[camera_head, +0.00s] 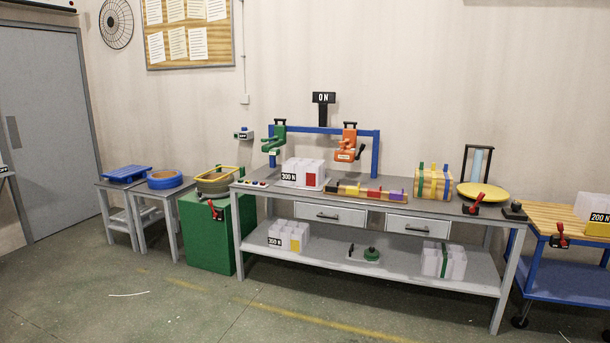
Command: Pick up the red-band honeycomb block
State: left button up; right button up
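A white honeycomb block (297,172) with a red patch on its front and a black "300 N" label stands on the grey workbench top (400,204), left of the middle. It is in front of the blue frame (373,155) that carries a green device (273,142) and an orange device (347,146). The red shows only as a patch on the front face; the back of the block is hidden. Neither of my grippers is in view.
The lower shelf (330,258) holds a yellow-marked block (285,235) and a green-banded block (434,260). A colored strip (366,191) lies right of the red-marked block. A blue cart (570,285) stands right. The floor in front is mostly clear.

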aim_at(311, 173)
jog(key=i+z, duration=0.4)
jog(key=i, duration=2.5)
